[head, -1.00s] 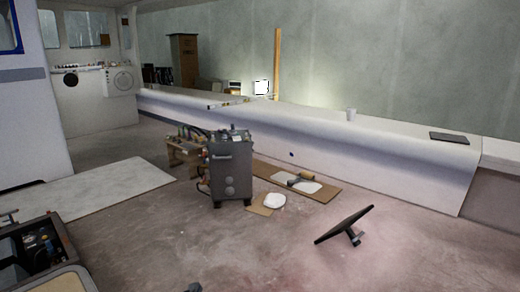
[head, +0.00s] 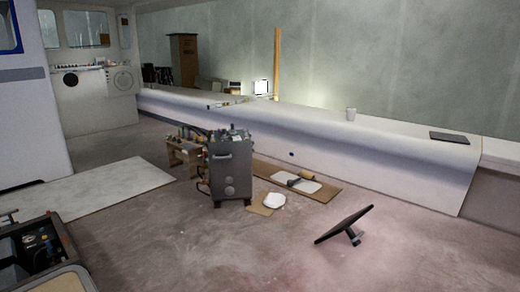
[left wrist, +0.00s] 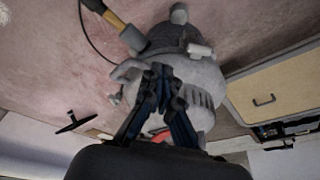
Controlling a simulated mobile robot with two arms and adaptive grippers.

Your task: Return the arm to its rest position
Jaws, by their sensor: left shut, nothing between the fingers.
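My left gripper (left wrist: 161,72) shows in the left wrist view, its dark fingers drawn together with nothing between them. Behind the fingers is a rounded grey-white body, which looks like part of my own robot and fills the middle of the picture. In the head view neither gripper shows. My right gripper is in neither view.
A dark panel on a stand (head: 344,225) is on the floor at right. A grey machine on casters (head: 231,170) stands mid-floor. An open dark case (head: 36,258) is at lower left. A cabinet with a handle (left wrist: 275,88) is right in the wrist view.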

